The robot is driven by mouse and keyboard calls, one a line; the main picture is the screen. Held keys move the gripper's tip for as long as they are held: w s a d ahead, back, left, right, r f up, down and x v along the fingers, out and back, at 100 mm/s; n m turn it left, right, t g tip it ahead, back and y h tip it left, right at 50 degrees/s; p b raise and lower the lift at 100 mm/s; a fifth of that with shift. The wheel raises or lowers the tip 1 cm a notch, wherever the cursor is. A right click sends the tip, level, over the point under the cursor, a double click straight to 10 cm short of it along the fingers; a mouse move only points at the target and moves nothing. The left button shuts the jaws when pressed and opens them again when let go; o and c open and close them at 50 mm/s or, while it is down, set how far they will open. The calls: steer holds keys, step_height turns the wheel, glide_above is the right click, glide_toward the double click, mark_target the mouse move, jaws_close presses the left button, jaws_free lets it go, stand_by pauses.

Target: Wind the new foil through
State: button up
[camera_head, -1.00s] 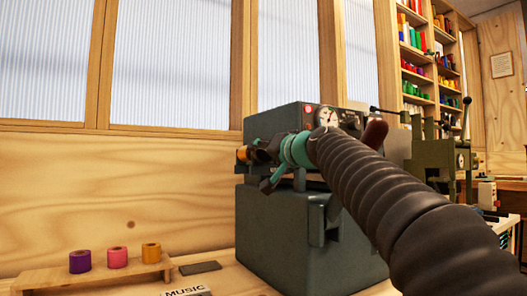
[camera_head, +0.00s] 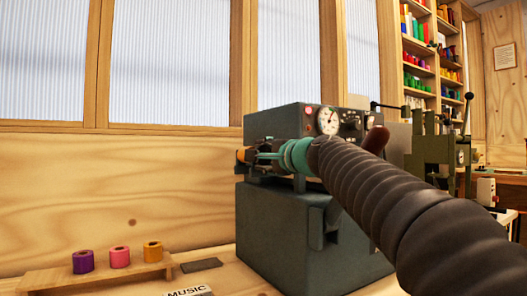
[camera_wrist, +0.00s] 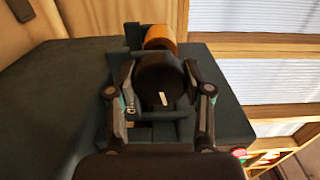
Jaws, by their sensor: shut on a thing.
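The dark grey foil machine (camera_head: 285,225) stands on the bench, with a round dial (camera_head: 328,120) on its upper front. My gripper (camera_head: 262,155) is at the machine's left end; its two fingers (camera_wrist: 162,95) are shut on either side of a black round knob (camera_wrist: 155,75) with a pale mark on its face. An orange foil roll (camera_wrist: 160,37) sits just behind the knob in the wrist view. Its edge also shows in the head view (camera_head: 241,154). The fingers hide much of the knob in the head view, and the foil's path cannot be seen.
A low wooden stand (camera_head: 70,275) at lower left holds a purple roll (camera_head: 83,262), a pink roll (camera_head: 120,257) and a gold roll (camera_head: 153,251). A dark flat block (camera_head: 201,265) lies beside it. A green press (camera_head: 440,150) stands at the right.

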steer(key=shift+m+p, duration=0.9)
steer(key=shift+m, duration=1.4)
steer(key=o, duration=1.2)
steer(key=shift+s, duration=0.1)
steer(key=v, duration=1.2)
